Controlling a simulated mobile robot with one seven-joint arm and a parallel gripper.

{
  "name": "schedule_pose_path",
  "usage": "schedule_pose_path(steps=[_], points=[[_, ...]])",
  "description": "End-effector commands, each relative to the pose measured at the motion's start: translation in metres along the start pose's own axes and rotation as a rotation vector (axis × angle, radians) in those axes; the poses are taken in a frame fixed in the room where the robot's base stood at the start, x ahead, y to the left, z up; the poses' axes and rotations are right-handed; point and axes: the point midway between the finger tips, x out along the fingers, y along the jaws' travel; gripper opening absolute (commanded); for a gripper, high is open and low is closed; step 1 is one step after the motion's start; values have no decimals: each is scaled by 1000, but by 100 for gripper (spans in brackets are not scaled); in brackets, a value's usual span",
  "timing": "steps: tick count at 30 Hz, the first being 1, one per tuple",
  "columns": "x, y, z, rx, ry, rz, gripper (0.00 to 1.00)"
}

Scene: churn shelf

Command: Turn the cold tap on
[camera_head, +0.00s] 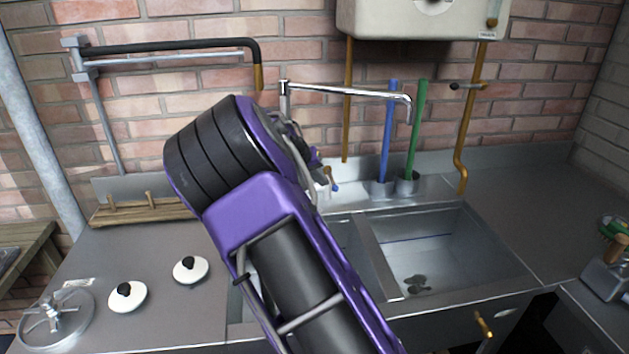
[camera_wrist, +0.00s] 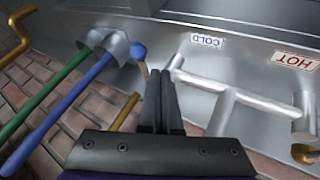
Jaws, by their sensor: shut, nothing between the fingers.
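The cold tap's blue-ended handle (camera_wrist: 138,52) shows in the wrist view beside the blue COLD label (camera_wrist: 207,41). The blue end is also just visible in the head view (camera_head: 335,187), at the right of my arm. My gripper (camera_wrist: 160,74) is shut and empty. Its dark fingertips are close to the handle's stem and partly cover where it joins the metal tap body (camera_wrist: 222,104). I cannot tell whether they touch it. The red HOT label (camera_wrist: 297,62) is at the right in the wrist view. The spout (camera_head: 345,91) reaches over the sink.
A blue rod (camera_head: 387,130) and a green rod (camera_head: 416,130) stand in metal cups right of the tap. Brass pipes (camera_head: 465,130) run along the brick wall. White lids (camera_head: 190,270) lie on the left counter.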

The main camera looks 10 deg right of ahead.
Motion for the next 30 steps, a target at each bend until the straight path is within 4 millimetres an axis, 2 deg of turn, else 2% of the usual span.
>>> schedule_pose_path(steps=[11,30], points=[[0,1,1,-7,3,-5,0],[6,14,5,-122,70,-78,0]])
